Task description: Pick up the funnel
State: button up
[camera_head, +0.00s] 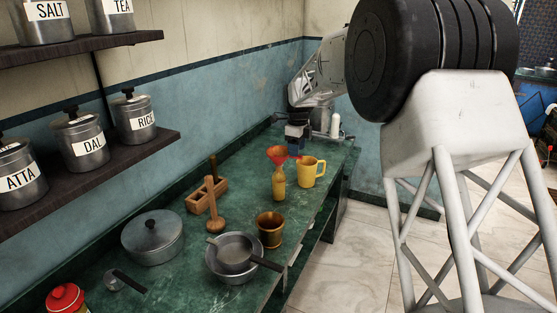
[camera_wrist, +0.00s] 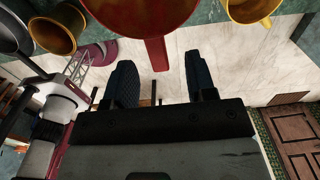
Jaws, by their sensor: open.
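The red funnel (camera_head: 277,154) sits upright in the top of a tan bottle-like container (camera_head: 278,186) on the green counter. In the wrist view the funnel (camera_wrist: 135,18) is large at the top edge, partly cut off, with its handle (camera_wrist: 157,52) pointing down between my fingers in the picture. My gripper (camera_head: 296,146) is just behind and above the funnel in the head view. In the wrist view my gripper (camera_wrist: 160,76) is open and empty, its fingers on either side of the line of the handle. I cannot tell whether a finger touches it.
A yellow mug (camera_head: 309,173) stands close to the right of the funnel. A brass cup (camera_head: 268,231), a steel pan (camera_head: 234,270), a lidded pot (camera_head: 152,240), a wooden masher (camera_head: 212,205) and a wooden box (camera_head: 196,197) stand nearer. The wall runs along the left.

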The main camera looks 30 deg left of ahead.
jog(key=shift+s+f, duration=0.15)
jog(key=shift+f, duration=1.8)
jog(key=shift+c, duration=0.5)
grip_shut()
